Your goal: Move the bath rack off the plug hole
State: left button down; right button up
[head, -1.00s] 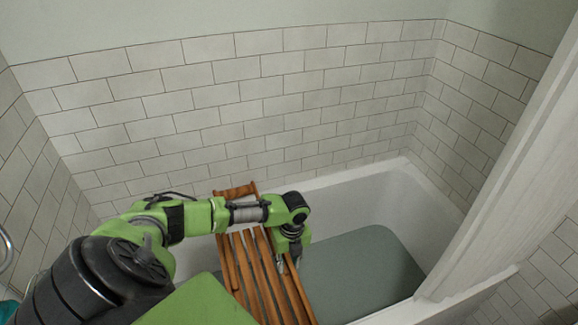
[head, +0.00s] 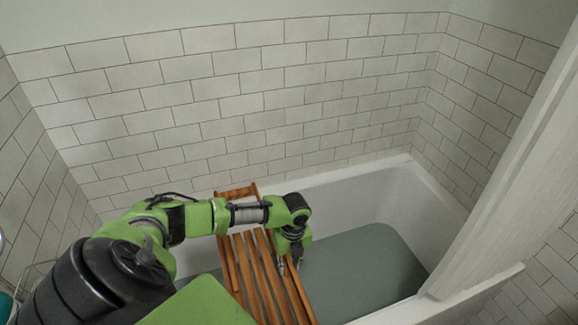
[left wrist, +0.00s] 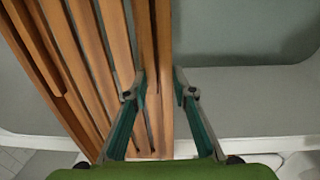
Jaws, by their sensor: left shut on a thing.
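The wooden slatted bath rack (head: 258,272) lies across the white bathtub (head: 345,190), from the far rim by the wall towards the near side. My left gripper (head: 289,262) reaches down onto its right edge. In the left wrist view the left gripper (left wrist: 160,95) has a finger on each side of the rack's outer rail (left wrist: 155,50) and is shut on it. The plug hole is not visible. My right gripper is not in view.
A grey-green mat or water-like surface (head: 360,262) fills the tub floor right of the rack. A white curtain or panel (head: 500,170) stands at the right. Tiled walls (head: 250,90) enclose the tub at the back and sides.

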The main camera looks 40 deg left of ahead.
pick_arm(q)
jog(key=shift+s+f, duration=0.1)
jog(key=shift+f, duration=0.3)
dwell(0.4)
jog(key=c, duration=1.6)
grip_release()
